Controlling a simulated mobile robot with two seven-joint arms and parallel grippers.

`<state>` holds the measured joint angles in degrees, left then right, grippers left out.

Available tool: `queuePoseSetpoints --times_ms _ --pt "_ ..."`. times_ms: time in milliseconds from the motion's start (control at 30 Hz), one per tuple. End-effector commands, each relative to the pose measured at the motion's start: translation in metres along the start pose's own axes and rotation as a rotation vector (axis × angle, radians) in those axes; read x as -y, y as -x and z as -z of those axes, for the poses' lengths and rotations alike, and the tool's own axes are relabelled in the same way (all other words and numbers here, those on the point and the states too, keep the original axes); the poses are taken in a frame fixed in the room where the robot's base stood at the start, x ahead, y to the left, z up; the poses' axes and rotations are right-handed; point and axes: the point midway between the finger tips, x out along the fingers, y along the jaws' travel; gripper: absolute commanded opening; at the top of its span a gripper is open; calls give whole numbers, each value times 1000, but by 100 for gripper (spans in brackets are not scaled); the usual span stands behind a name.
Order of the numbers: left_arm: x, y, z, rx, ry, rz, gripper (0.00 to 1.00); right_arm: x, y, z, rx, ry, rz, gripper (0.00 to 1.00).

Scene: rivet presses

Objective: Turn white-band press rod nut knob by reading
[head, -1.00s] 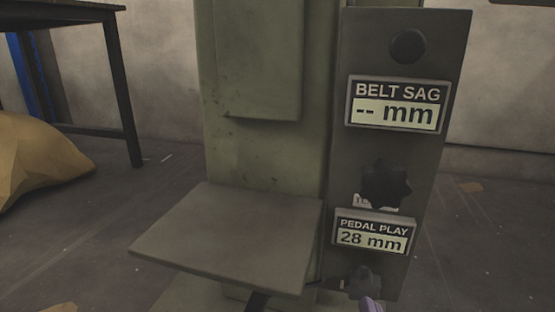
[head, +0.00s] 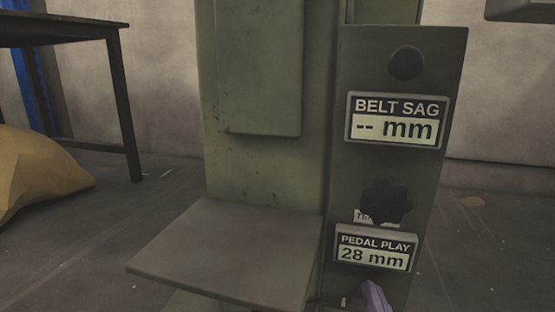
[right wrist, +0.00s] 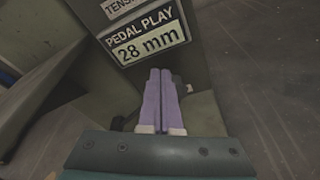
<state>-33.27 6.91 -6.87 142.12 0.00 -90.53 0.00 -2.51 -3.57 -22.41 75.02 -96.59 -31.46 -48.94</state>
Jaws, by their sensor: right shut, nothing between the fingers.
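The green press (head: 265,170) stands in front of me with a dark panel (head: 350,80) on its right side. The lower display (head: 376,249) reads PEDAL PLAY 28 mm; it also shows in the right wrist view (right wrist: 148,42). The upper display (head: 396,120) reads BELT SAG with dashes. A black lobed knob (head: 387,201) sits between the displays. My right gripper (head: 372,296) is at the bottom of the panel, below the lower display. Its purple fingers (right wrist: 160,78) are shut together and empty. They largely hide the knob there. My left gripper is out of view. No white band shows.
A flat green plate (head: 230,250) juts out left of the panel. A dark table (head: 65,35) and a yellow sack (head: 35,170) stand at the left. The floor right of the panel is open. A round black button (head: 406,63) is on the panel top.

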Motion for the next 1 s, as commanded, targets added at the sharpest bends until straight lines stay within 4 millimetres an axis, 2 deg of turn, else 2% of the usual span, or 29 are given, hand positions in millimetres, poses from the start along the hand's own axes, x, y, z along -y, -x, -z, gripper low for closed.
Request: queuePoseSetpoints --times_ms 667,1000 --pt "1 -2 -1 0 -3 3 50 3 -1 5 -1 0 1 0" --pt "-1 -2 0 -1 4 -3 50 12 0 4 -3 1 2 0"
